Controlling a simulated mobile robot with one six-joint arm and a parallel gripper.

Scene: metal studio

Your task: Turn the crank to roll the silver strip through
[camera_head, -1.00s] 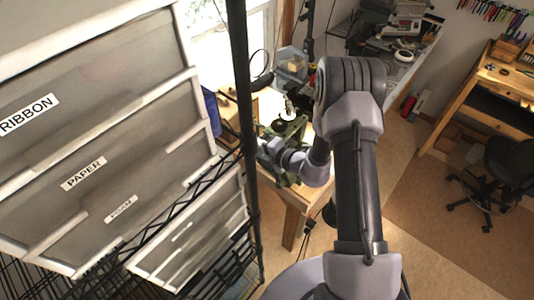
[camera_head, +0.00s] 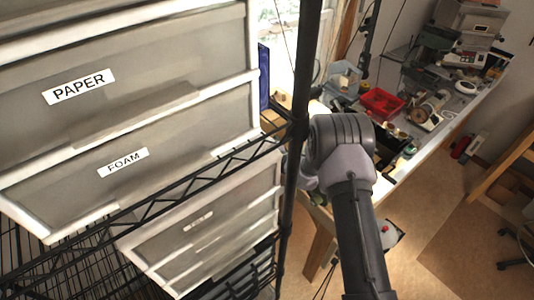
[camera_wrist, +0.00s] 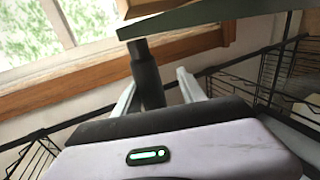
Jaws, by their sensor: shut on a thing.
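In the wrist view a dark cylindrical crank handle (camera_wrist: 147,75) stands between the two pale fingers of my gripper (camera_wrist: 156,85). The gripper is closed around it. The handle's top meets a dark green flat bar, the crank arm (camera_wrist: 215,14), which runs across the upper right. In the head view my own arm and a black post hide the gripper and the crank. The rolling mill's body and the silver strip cannot be made out in either view.
A black wire rack with a post (camera_head: 296,130) and drawers labelled PAPER (camera_head: 150,75) and FOAM stands close on the left. The workbench (camera_head: 440,135) behind my arm holds a red bin (camera_head: 381,103) and tools. Open floor (camera_head: 460,235) lies at the right.

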